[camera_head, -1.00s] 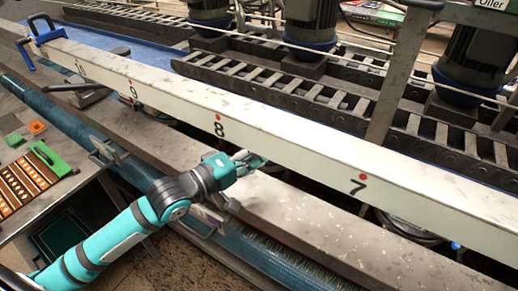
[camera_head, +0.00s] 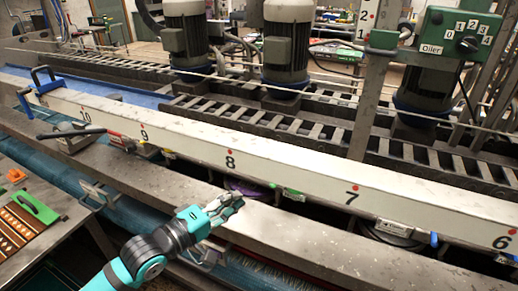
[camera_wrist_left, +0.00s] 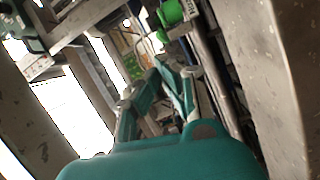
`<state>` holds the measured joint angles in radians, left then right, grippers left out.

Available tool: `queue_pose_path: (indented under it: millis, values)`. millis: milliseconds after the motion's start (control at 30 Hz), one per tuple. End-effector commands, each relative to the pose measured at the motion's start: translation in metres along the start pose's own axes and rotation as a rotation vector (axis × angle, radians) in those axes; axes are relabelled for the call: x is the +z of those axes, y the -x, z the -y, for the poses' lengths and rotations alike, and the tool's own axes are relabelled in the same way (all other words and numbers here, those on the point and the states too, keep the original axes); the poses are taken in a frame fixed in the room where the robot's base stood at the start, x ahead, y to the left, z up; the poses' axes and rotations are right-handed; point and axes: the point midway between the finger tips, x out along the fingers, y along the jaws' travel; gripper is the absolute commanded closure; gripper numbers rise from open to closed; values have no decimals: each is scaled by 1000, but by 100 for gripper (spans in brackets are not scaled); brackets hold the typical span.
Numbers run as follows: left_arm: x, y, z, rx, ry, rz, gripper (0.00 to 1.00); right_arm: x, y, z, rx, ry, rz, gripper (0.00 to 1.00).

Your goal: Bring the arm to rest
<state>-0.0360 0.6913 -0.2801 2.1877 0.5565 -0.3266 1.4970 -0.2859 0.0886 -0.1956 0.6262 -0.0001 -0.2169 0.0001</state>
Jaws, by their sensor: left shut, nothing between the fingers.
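My left arm comes in from the bottom left in the head view. Its teal gripper (camera_head: 229,207) is over the grey metal ledge in front of the numbered white beam (camera_head: 270,168), below and near the number 8. The gripper is shut and empty. In the left wrist view its two fingers (camera_wrist_left: 160,80) come together at the tips with nothing between them. A green cylindrical part (camera_wrist_left: 171,12) shows beyond the fingertips there. My right gripper is not in view.
The machine's long grey ledge (camera_head: 330,235) runs diagonally, with a blue roller (camera_head: 60,175) below it. Large motors (camera_head: 287,45) and a control box with an Oiler dial (camera_head: 457,35) stand behind. An orange-brown patterned piece (camera_head: 22,226) lies on the left table.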

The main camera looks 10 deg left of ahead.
Motion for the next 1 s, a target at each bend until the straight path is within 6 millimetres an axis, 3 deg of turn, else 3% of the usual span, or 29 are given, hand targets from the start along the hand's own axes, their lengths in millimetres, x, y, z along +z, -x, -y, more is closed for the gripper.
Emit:
queue_pose_path:
  millis: [133,267,400,500,700,933,1000]
  values:
    - [9,3,14,-54,-59,0,100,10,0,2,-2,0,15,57]
    - [35,20,59,-239,-262,19,100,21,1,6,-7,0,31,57]
    - [66,63,118,-529,-557,119,100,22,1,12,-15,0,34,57]
    - [81,96,147,-694,-704,224,100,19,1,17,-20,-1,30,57]
    - [106,160,182,-923,-872,455,100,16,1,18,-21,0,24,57]
    - [135,230,200,-1095,-954,743,100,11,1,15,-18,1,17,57]
    - [136,221,229,-1096,-957,750,100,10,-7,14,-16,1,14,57]
